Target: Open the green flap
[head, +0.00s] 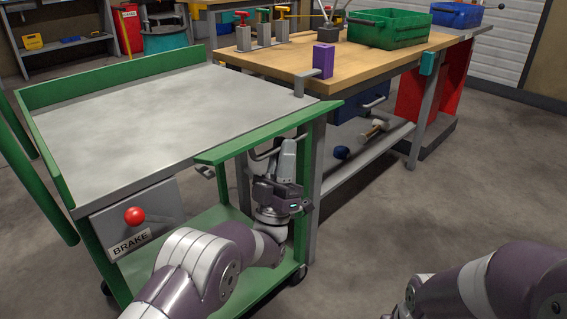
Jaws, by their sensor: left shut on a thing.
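The green flap (268,133) is the long green strip along the right edge of the grey-topped cart (150,120). It sticks outward from the cart top; its exact tilt is hard to tell. A thin grey handle (262,154) shows just beneath it. My left gripper (287,152) is below the flap, pointing up, shut on what looks like this handle. The fingertips are partly hidden by the flap's edge and small in the view. My right arm shows at the lower right, but its gripper is out of view.
A wooden workbench (390,62) adjoins the cart's far right corner, with a purple block (323,60) and a green crate (388,28) on it. The cart has a red brake knob (134,215) and a lower green shelf (150,262). The floor to the right is clear.

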